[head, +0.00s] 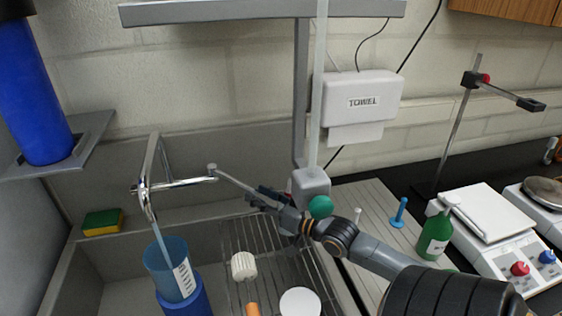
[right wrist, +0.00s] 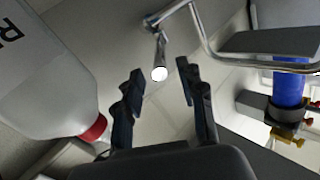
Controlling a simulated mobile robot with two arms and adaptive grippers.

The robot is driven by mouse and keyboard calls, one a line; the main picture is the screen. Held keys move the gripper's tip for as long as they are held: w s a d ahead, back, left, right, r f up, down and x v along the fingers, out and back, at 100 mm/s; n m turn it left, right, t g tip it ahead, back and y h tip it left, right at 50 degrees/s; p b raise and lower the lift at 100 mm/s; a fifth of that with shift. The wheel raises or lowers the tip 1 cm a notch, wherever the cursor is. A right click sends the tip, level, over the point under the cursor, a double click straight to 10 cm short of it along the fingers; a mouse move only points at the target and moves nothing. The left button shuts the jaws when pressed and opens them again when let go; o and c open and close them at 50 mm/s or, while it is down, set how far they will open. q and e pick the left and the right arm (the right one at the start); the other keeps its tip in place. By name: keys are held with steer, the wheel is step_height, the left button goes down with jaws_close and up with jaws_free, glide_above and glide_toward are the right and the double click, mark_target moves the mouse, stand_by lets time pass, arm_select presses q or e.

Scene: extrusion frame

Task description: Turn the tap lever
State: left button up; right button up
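The chrome tap (head: 180,184) stands at the left over the sink, with its spout bending down. Its thin lever (head: 235,184) slants down to the right from a small knob towards my right gripper (head: 262,197). In the right wrist view the lever (right wrist: 160,50) ends in a pale round tip. That tip appears in the gap between the spread fingers of my right gripper (right wrist: 160,75); whether it touches them cannot be told. A pale blue strip runs from the spout into a blue beaker (head: 168,272). My left gripper is not seen.
A wire rack (head: 262,232) with a white ribbed piece (head: 244,266) lies below my right arm. A grey post and a towel dispenser (head: 362,97) stand behind. A green bottle (head: 435,235) and a balance (head: 485,215) are right. A sponge (head: 102,222) is left.

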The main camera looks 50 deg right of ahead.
steer(key=s, duration=0.7)
steer(key=shift+d, duration=0.3)
steer(key=shift+c, duration=0.2)
steer(key=c, duration=0.4)
steer(key=a+f+n, duration=0.1)
steer(key=a+n, duration=0.1)
steer(key=n, duration=0.1)
steer(key=a+f+n+b, duration=0.1)
steer(key=a+f+n, duration=0.1)
steer(key=n, duration=0.2)
steer(key=a+f+n+g, duration=0.1)
steer(key=a+n, duration=0.1)
steer(key=n, duration=0.1)
steer(key=shift+w+a+f+n, duration=0.15)
steer(key=shift+a+f+n, duration=0.05)
steer(key=shift+n, duration=0.1)
jaws_close()
steer(key=n+t+h+p, duration=0.1)
steer(key=n+h+p, duration=0.25)
steer(key=n, duration=0.55)
glide_toward(232, 180)
steer(key=w+a+f+b, duration=0.1)
steer(key=w+a, duration=0.4)
steer(key=shift+h, duration=0.35)
steer(key=shift+s+d+p, duration=0.1)
steer(key=shift+d+p, duration=0.45)
steer(key=shift+d, duration=1.55)
